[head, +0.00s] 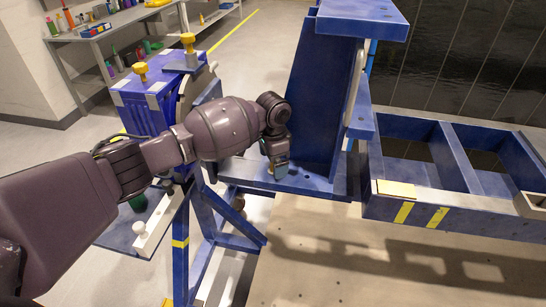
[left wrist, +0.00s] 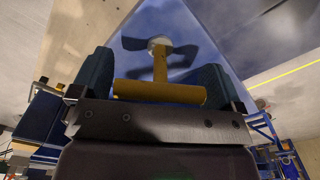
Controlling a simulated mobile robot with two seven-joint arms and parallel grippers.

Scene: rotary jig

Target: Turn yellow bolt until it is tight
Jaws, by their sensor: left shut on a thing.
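The yellow bolt (left wrist: 160,90) shows in the left wrist view as a T shape, with a wide crossbar near me and a stem running to a pale round end at the blue jig plate (left wrist: 205,35). My left gripper (left wrist: 154,75) has one dark finger on each side of the bolt and is shut on it. In the head view my left gripper (head: 278,171) points down at the blue base plate (head: 315,184) of the jig, beside its upright wall, and mostly hides the bolt. My right gripper is in neither view.
The tall blue upright (head: 318,95) stands right beside my left wrist. A blue frame (head: 440,205) with open bays extends right. Two other yellow knobs (head: 188,42) (head: 140,70) top the blue block at left. A workbench (head: 115,22) stands behind.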

